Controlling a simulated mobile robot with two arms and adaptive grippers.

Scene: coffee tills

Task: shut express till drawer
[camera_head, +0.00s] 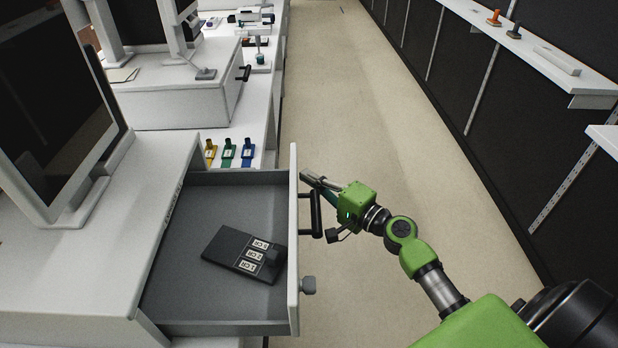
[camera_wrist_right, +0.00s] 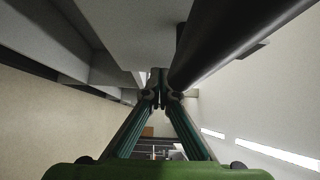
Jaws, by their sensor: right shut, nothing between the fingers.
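The till drawer (camera_head: 200,220) stands pulled out from the white till cabinet (camera_head: 100,190) at the left, in the head view. A dark tray with white labels (camera_head: 240,252) lies inside. My right gripper (camera_head: 310,178) is shut and empty just outside the front panel, by the handle's far end. The right wrist view shows its shut fingers (camera_wrist_right: 159,92) below the dark handle bar (camera_wrist_right: 225,35). Whether they touch the handle is unclear. My left gripper is out of view.
A monitor (camera_head: 55,110) stands on the near cabinet. A second till (camera_head: 180,85) with its drawer shut is further back. The aisle floor (camera_head: 340,90) is clear; a wall shelf (camera_head: 540,50) runs along the right.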

